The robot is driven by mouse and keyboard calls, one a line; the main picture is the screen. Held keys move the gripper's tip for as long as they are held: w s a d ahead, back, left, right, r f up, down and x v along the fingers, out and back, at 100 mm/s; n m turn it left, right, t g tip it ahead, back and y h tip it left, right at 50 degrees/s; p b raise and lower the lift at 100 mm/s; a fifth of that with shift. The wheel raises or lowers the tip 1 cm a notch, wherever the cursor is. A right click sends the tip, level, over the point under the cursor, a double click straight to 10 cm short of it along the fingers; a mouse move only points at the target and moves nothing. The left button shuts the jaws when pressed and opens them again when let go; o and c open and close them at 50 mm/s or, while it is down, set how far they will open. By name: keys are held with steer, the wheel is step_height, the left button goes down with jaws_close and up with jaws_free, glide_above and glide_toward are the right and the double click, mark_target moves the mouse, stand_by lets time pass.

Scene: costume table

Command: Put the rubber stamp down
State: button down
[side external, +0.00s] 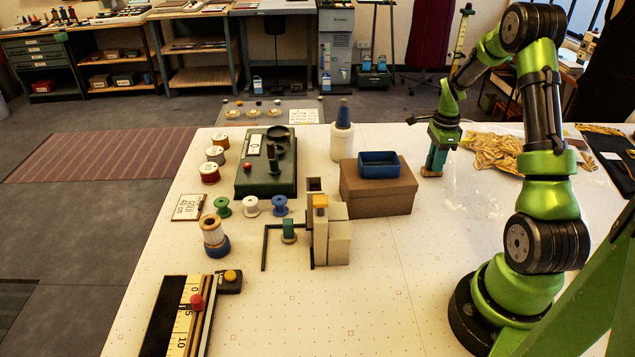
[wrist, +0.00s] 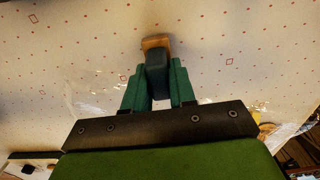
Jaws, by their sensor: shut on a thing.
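The rubber stamp has a dark handle and a wooden, orange-brown base. In the wrist view my gripper's two green fingers (wrist: 155,75) are shut on the dark handle of the rubber stamp (wrist: 156,44), and the base points away from the fingers. I cannot tell whether the base touches the table. My fingers hide part of the handle.
A cardboard box (side external: 350,202) with a blue tray (side external: 380,171) on top stands left of my gripper. A white bottle (side external: 342,147) stands behind the box. Crumpled tan cloth (side external: 500,150) lies to the right.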

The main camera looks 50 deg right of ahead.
steer(key=shift+f, duration=0.15)
steer(key=c, duration=0.9)
jaws_free()
step_height(320, 180, up, 12)
steer(key=w+a+r+n+t, duration=0.1)
steer(key=w+a+r+n, duration=0.1)
steer(key=a+r+n, duration=0.4)
steer(key=s+a+r+n+t, duration=0.1)
steer(key=a+n, duration=0.4)
steer(key=a, duration=0.5)
steer(key=s+a+r+n+t+y, duration=0.1)
steer(key=s+a+n+t, duration=0.2)
steer(key=a+n, duration=0.3)
steer(key=s+a+r+n+t+y, duration=0.1)
steer(key=s+a+n, duration=0.3)
steer(key=a, duration=0.9)
steer(key=shift+s+a+r+n+t, duration=0.1)
steer(key=shift+a+r+n+t, duration=0.4)
steer(key=shift+n, duration=0.5)
